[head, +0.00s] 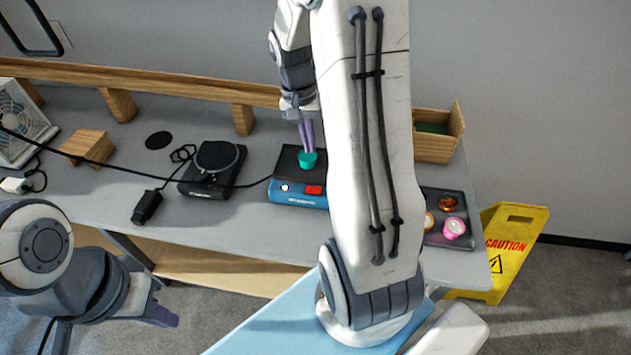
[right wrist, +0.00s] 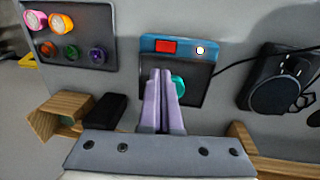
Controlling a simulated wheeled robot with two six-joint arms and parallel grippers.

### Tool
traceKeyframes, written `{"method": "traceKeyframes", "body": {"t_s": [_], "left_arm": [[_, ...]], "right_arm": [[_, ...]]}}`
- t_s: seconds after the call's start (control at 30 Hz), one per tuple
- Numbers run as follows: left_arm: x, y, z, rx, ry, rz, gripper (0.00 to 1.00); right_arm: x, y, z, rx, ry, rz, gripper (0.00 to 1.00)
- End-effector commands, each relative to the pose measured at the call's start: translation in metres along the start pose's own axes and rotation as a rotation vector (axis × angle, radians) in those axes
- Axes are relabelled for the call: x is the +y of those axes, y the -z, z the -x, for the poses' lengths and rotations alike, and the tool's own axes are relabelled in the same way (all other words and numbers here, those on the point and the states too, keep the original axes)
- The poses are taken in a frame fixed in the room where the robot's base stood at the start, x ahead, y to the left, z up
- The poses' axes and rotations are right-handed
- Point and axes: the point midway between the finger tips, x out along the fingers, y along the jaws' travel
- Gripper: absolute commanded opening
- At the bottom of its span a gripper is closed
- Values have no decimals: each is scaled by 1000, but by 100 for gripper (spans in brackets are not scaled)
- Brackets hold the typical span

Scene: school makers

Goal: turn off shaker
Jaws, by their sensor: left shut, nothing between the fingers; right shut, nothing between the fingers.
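The shaker looks to be the blue and black box (head: 290,197) on the bench, with a teal cup (head: 308,160) on its dark top. Its front has a red switch (head: 314,190) and a white knob (head: 284,188); the right wrist view also shows the red switch (right wrist: 166,47) and the knob (right wrist: 200,50). My right gripper (head: 308,148) is shut and empty, its purple fingers over the box beside the teal cup; contact cannot be told. My right arm hides the box's right end in the head view. My left gripper (head: 168,318) is shut and empty, low in front of the bench.
A black device with a round plate (head: 212,170) stands left of the box, with a cable and black plug (head: 147,207). A dark tray (head: 458,203) of colored round pieces lies to the right. A wooden bin (head: 436,148) stands behind it. A yellow caution sign (head: 512,245) stands beyond the bench.

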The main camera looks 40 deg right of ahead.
Motion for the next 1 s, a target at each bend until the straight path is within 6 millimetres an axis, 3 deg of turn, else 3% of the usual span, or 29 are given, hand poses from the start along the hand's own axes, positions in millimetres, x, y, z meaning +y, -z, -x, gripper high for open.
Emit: {"method": "traceKeyframes", "body": {"t_s": [0.27,0.7,1.0], "left_arm": [[0,0,2,0,0,0,0],[1,1,12,0,0,0,0],[1,1,16,0,0,0,0]], "right_arm": [[0,-1,-17,-3,-2,2,0],[0,-2,-107,-7,-2,3,0],[0,-1,-138,-1,0,2,0]]}}
